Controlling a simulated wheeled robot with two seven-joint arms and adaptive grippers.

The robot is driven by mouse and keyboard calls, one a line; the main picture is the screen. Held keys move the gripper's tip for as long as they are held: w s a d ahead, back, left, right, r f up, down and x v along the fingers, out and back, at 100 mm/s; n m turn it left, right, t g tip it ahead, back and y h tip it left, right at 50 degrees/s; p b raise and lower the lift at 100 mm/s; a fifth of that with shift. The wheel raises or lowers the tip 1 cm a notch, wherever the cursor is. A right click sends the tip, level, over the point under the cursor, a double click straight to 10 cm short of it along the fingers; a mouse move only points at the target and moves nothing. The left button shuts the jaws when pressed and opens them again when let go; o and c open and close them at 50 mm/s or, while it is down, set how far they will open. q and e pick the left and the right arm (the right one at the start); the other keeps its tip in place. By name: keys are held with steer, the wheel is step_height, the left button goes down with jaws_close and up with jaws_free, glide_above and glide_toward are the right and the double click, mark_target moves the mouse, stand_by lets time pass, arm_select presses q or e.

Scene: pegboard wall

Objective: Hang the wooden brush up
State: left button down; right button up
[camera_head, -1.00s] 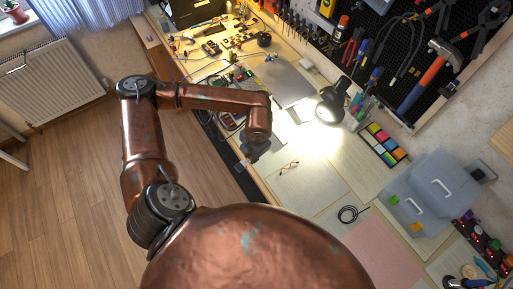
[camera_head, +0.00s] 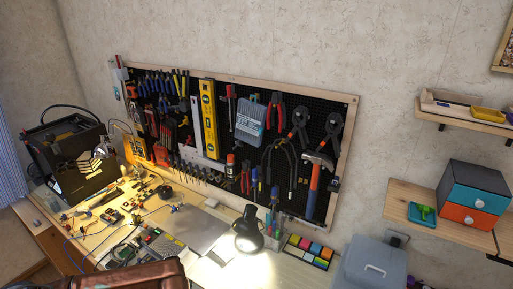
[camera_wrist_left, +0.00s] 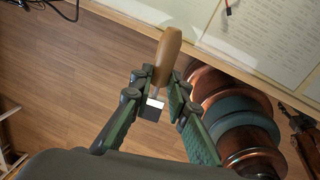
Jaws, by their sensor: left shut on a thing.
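In the left wrist view my left gripper (camera_wrist_left: 157,84) is shut on the wooden brush (camera_wrist_left: 168,55). Its tan wooden handle points up and away from the fingers. A pale, block-like end shows between and below the fingertips. The brush is held in the air over the wood floor, beside the desk edge. In the head view the black pegboard (camera_head: 345,150) with a wooden frame hangs on the wall, full of tools. The gripper and brush are outside the head view; only part of my copper arm shows at its bottom left. My right gripper is in neither view.
The desk holds a lit lamp (camera_head: 247,232), a laptop (camera_head: 195,230), sticky notes (camera_head: 308,250) and a grey toolbox (camera_head: 372,265). A hammer (camera_head: 313,185) hangs at the board's right. Shelves with a drawer box (camera_head: 474,195) jut from the wall at right.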

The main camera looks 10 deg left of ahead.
arm_select(q)
steer(key=w+d+r+m+h, duration=0.1)
steer(key=w+d+r+m, duration=0.1)
steer(key=m, duration=1.4)
steer(key=w+d+r+m+h, duration=0.2)
steer(key=d+r+m, duration=0.3)
steer(key=m, duration=1.2)
steer(key=shift+w+d+h, duration=0.3)
steer(key=shift+w+d, duration=0.1)
steer(key=shift+w, duration=0.1)
